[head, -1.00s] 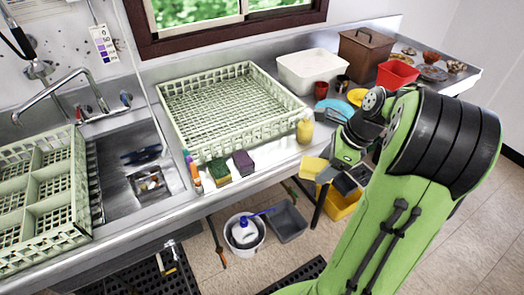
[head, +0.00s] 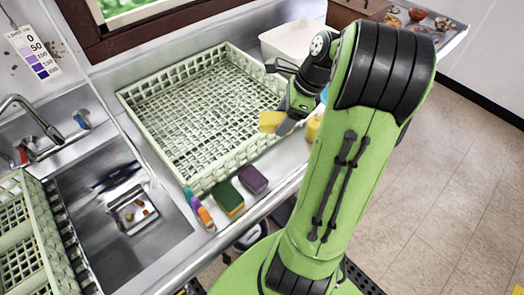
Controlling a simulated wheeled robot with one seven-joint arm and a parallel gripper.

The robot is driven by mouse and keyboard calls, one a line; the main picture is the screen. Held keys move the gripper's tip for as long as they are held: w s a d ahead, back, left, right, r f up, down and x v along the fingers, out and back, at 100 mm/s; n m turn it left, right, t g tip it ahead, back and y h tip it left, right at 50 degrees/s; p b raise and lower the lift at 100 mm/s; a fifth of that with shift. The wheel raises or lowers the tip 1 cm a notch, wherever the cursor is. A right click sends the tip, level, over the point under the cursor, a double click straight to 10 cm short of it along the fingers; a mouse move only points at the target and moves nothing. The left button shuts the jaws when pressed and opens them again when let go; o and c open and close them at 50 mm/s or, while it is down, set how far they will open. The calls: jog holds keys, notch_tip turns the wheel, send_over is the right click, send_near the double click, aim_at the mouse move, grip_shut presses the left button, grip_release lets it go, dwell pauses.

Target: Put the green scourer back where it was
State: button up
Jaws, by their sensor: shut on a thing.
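My gripper (head: 283,124) is at the right front corner of the large pale green rack, shut on a yellow block (head: 269,121) that looks like a sponge. Only its yellow side shows; whether it has a green side I cannot tell. It is held above the rack's rim. A green scourer (head: 230,194) with a yellow lower layer lies on the counter's front strip, to the left of and below my gripper. A purple scourer (head: 253,180) lies just to its right.
Small colored bottles (head: 199,207) lie left of the green scourer. The large rack (head: 170,85) stands behind. A sink (head: 120,215) and another rack (head: 30,235) are at the left. A yellow bottle (head: 313,128) and a white tub (head: 285,42) are partly hidden by my arm.

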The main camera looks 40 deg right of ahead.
aim_at(276, 165)
jog(key=f+b, duration=0.2)
jog(key=f, duration=0.4)
jog(key=f+b, duration=0.2)
jog(key=f, duration=0.4)
jog(key=f+b, duration=0.2)
jog(key=f, duration=0.4)
jog(key=shift+s, duration=0.25)
jog(key=shift+r, duration=0.1)
jog(key=shift+c, duration=0.4)
jog(key=o, duration=1)
